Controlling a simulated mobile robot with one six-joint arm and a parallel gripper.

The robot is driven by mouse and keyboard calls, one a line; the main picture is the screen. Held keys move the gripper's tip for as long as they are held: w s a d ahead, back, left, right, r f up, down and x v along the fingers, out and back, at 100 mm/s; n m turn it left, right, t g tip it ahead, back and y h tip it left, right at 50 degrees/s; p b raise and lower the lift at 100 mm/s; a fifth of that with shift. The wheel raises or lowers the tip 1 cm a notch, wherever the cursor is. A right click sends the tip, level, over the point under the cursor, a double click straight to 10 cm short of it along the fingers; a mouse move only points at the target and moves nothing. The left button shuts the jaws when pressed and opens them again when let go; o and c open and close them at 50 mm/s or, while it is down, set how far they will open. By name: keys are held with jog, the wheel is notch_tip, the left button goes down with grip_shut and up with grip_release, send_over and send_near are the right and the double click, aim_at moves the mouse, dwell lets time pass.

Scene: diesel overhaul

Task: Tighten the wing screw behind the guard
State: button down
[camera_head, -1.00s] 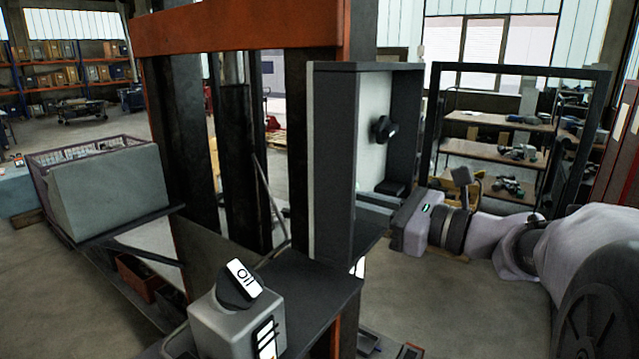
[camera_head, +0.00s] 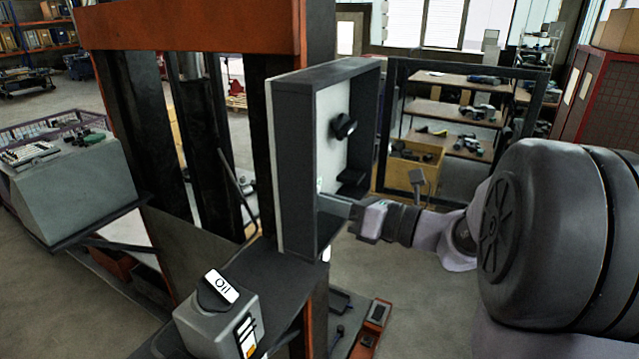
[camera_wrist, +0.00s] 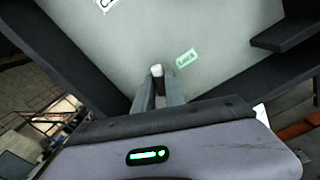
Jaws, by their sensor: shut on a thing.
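My gripper (camera_wrist: 158,98) reaches to the lower part of a pale panel in the wrist view. Its two grey fingers are closed on a small part with a pale rounded end, which I take to be the wing screw (camera_wrist: 157,70). Most of that part is hidden between the fingers. A green label (camera_wrist: 187,58) is on the panel just right of it. In the head view my gripper (camera_head: 345,205) enters the low end of a dark-walled box (camera_head: 295,165); the box wall hides the grip. I cannot tell which piece is the guard.
A black knob (camera_head: 343,126) and a dark block (camera_head: 352,181) stick out inside the box, above my gripper. An orange press frame (camera_head: 190,28) rises at the left.

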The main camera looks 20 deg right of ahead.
jog(key=shift+r+m+p, duration=0.45)
jog(key=shift+m+p, duration=0.15)
jog(key=shift+p, duration=0.1)
jog(key=shift+f+m, duration=0.15)
jog(key=shift+m, duration=0.25)
jog(key=shift+f, duration=0.25)
jog(key=shift+r+m+p, duration=0.25)
jog(key=shift+m+p, duration=0.05)
jog(key=shift+p, duration=0.4)
jog(key=m, duration=0.3)
jog(key=shift+f, duration=0.25)
jog(key=m, duration=0.5)
